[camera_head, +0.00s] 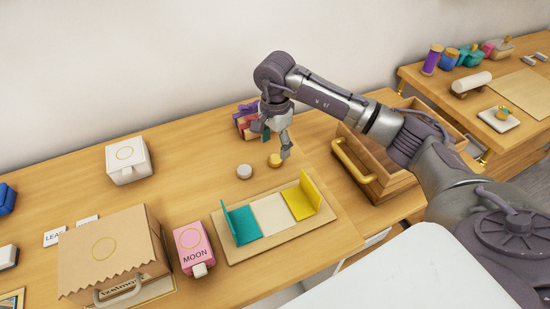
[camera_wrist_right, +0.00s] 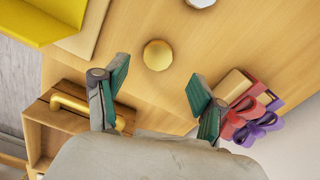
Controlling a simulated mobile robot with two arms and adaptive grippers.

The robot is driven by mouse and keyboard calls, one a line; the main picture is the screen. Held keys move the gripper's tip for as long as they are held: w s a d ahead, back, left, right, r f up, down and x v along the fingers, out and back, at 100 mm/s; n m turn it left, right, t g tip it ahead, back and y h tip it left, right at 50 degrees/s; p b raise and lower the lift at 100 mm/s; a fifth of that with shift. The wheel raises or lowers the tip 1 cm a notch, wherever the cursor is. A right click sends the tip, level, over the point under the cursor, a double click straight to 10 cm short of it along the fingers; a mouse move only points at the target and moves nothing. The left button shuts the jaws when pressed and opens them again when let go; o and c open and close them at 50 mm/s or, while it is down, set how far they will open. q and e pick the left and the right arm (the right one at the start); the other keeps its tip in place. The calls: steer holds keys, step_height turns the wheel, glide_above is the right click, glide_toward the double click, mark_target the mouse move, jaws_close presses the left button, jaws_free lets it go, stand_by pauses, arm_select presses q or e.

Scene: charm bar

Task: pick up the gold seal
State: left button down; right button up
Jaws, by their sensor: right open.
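The gold seal (camera_head: 275,160) is a small round gold disc on the wooden table, just right of a silver seal (camera_head: 244,171). In the right wrist view the gold seal (camera_wrist_right: 157,55) lies ahead of my gripper, roughly centred between the fingers and apart from them. My right gripper (camera_head: 278,142) hangs over the table close by the gold seal, pointing down. In the wrist view its two green-padded fingers (camera_wrist_right: 158,92) are spread wide with nothing between them. My left gripper is not in view.
A board with teal and yellow panels (camera_head: 228,247) lies in front of the seals. Ribbon-like coloured items (camera_head: 243,117) sit behind my gripper, close to one finger in the wrist view. An open wooden drawer box (camera_head: 345,150) with a gold handle stands to the right.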

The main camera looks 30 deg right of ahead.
mark_target(275, 159)
steer(key=f, duration=0.1)
steer(key=f+p, duration=0.1)
steer(key=f, duration=0.1)
steer(key=shift+s+a+f+p, duration=0.15)
steer(key=shift+s+f+p, duration=0.1)
steer(key=shift+f+p, duration=0.1)
steer(key=shift+w+f, duration=0.1)
steer(key=shift+f, duration=0.35)
steer(key=c, duration=0.9)
